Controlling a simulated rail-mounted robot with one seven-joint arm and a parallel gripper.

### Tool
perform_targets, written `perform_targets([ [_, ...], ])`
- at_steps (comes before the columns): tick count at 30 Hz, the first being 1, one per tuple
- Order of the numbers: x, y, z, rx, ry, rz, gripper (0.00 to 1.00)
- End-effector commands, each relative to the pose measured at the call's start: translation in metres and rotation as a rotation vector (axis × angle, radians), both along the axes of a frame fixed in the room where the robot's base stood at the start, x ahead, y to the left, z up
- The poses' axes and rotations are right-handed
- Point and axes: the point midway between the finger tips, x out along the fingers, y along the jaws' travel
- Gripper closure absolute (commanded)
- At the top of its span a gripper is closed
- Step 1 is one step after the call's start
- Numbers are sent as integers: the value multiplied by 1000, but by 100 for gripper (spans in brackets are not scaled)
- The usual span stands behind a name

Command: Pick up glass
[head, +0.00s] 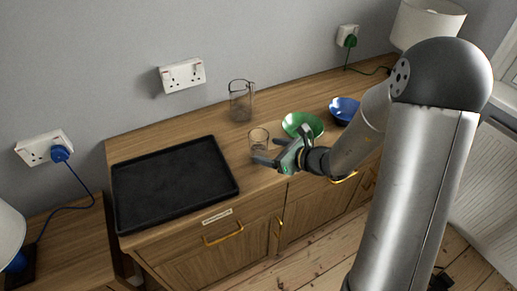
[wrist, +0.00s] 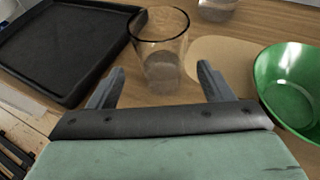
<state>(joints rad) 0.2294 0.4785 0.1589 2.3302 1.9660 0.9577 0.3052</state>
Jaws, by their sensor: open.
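A clear glass (head: 258,139) stands upright on the wooden sideboard, between the black tray and the green bowl. In the wrist view the glass (wrist: 160,62) is just ahead of my gripper, in line with the gap between the fingers. My gripper (head: 266,158) is open and empty, low near the front edge of the sideboard; it also shows in the wrist view (wrist: 160,88). The two fingertips appear on either side of the lower glass. I cannot tell whether either finger touches it.
A black tray (head: 190,141) lies left of the glass. A green bowl (head: 290,132) and a blue bowl (head: 336,112) stand to the right. A clear jug (head: 241,104) stands behind the glass. A round tan mat (wrist: 205,62) lies beside the glass. The wall is at the back.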

Motion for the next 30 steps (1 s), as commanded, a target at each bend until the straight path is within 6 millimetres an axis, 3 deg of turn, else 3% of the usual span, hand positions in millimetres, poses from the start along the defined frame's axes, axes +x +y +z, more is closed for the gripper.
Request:
perform_targets([
  [15,31,38,-24,0,0,1,26],
  [23,33,39,-25,-1,0,0,26],
  [29,33,39,-25,-1,0,0,82],
  [30,33,39,-25,-1,0,0,84],
])
